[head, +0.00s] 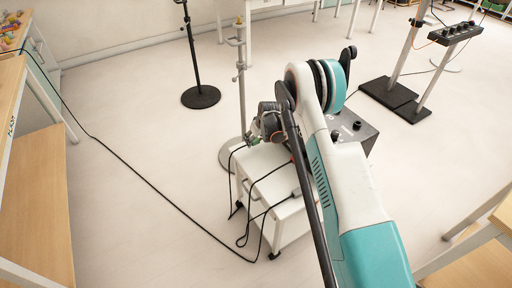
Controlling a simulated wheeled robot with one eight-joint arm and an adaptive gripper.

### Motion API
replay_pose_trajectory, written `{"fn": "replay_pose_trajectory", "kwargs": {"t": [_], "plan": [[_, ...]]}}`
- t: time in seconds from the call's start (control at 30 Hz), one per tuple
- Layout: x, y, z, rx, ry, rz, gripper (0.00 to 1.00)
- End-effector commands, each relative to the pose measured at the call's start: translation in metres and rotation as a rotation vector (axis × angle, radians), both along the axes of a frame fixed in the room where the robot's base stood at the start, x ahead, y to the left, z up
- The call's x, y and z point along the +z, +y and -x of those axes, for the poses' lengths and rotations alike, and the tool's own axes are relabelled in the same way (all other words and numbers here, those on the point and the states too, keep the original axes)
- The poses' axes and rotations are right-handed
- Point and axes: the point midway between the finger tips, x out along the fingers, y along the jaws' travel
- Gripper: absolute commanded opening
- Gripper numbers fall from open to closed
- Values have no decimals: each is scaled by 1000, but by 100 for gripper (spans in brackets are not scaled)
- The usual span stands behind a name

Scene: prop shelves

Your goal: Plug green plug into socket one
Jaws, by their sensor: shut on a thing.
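My gripper (264,128) is above the far side of a small white cart, left of my white and teal arm. It is shut on a small green plug (254,141), which shows only as a green spot at the fingertips. A black cable hangs below it. A dark strip with a row of black fittings (455,33) stands on a post at the upper right, well apart from my gripper. A grey box with black knobs (357,127) is partly hidden behind my arm. I cannot tell which fitting is socket one.
Black cables lie over the white cart (280,217) and across the floor to the left table (7,85). Stands with a round black base (201,97) and flat black bases (388,93) rise from the floor. Pale floor is free at left and right.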

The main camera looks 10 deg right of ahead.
Motion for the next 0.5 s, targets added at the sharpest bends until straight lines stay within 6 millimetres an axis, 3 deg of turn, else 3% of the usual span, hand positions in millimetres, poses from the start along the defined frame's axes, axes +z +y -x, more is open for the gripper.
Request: {"fn": "replay_pose_trajectory", "kwargs": {"t": [0.33, 0.5], "plan": [[-38, 0, 0, 0, 0, 0, 36], [-40, 0, 0, 0, 0, 0, 36]]}}
